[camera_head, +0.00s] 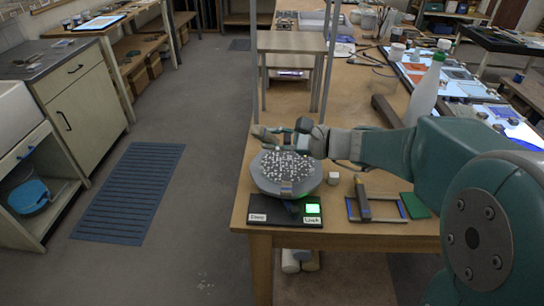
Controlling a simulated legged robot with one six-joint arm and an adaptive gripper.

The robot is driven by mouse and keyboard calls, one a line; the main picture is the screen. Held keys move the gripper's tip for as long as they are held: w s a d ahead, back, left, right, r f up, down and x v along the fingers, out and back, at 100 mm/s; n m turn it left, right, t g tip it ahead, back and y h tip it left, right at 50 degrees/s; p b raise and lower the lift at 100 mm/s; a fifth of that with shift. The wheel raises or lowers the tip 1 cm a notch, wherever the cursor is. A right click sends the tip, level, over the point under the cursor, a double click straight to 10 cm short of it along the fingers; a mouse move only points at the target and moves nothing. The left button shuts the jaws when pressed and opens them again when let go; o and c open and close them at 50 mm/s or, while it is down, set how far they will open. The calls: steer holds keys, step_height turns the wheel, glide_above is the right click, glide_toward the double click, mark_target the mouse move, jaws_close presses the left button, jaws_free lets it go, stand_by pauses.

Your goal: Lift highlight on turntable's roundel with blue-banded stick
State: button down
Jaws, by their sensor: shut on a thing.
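The turntable (268,188) stands near the front edge of the wooden bench. Its round grey top carries the roundel (287,168), covered with many small white specks. I cannot tell a single highlight among them. My gripper (284,134) reaches in from the right, just above the far side of the roundel. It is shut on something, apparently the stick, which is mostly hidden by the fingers. No blue band can be made out, and I cannot tell whether its tip touches the roundel.
A white bottle (427,90) and a small raised table (292,43) stand behind.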

steer(key=shift+w+d, duration=0.25)
steer(key=shift+d+f, duration=0.25)
steer(key=shift+d, duration=0.05)
steer(key=f, duration=0.3)
steer(key=shift+d+f, duration=0.4)
steer(key=shift+a+f, duration=0.3)
steer(key=shift+a, duration=0.35)
steer(key=shift+d, duration=0.5)
steer(key=shift+a, duration=0.1)
steer(key=shift+a, duration=0.3)
steer(key=shift+d+f, duration=0.1)
steer(key=shift+d, duration=0.1)
steer(key=shift+f, duration=0.3)
